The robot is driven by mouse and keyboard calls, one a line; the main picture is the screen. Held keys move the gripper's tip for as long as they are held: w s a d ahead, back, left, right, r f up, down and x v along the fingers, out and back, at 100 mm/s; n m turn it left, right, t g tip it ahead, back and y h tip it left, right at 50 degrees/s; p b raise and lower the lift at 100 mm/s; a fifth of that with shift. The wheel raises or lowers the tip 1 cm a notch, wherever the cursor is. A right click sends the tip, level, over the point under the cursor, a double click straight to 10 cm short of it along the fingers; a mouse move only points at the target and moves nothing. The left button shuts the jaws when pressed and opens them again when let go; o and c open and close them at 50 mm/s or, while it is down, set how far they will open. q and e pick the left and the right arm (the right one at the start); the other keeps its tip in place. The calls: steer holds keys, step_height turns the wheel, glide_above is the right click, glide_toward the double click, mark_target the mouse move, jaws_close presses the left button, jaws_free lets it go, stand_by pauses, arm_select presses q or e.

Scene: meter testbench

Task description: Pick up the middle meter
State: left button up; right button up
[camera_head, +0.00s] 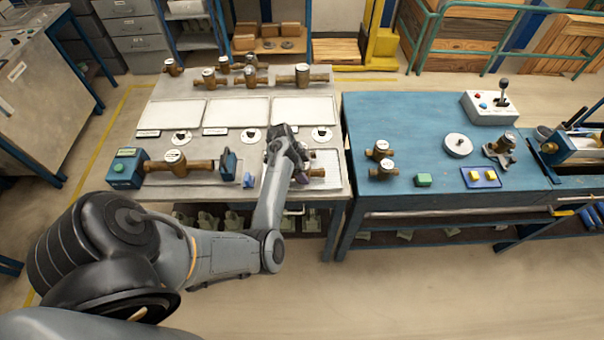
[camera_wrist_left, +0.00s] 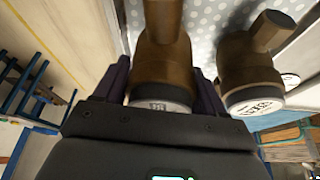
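My left gripper (camera_head: 301,177) is low over the front right tray (camera_head: 328,158) of the grey bench. In the left wrist view, its dark purple fingers (camera_wrist_left: 163,88) stand on both sides of a brass meter (camera_wrist_left: 165,65) with a white-faced cap. Whether they press on it, I cannot tell. A second brass meter (camera_wrist_left: 250,70) stands beside it, to the right, outside the fingers. In the head view a brass meter (camera_head: 317,173) shows partly beside the gripper; my arm hides the rest. I cannot tell which one is the middle meter. My right gripper is not in view.
A meter (camera_head: 175,161) sits between blue clamps on the bench's left. More meters (camera_head: 250,76) line the bench's back behind empty white trays (camera_head: 236,111).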

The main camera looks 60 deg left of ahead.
arm_select(q)
steer(key=c, duration=1)
steer(key=shift+c, duration=0.7)
steer(key=shift+r, duration=0.15)
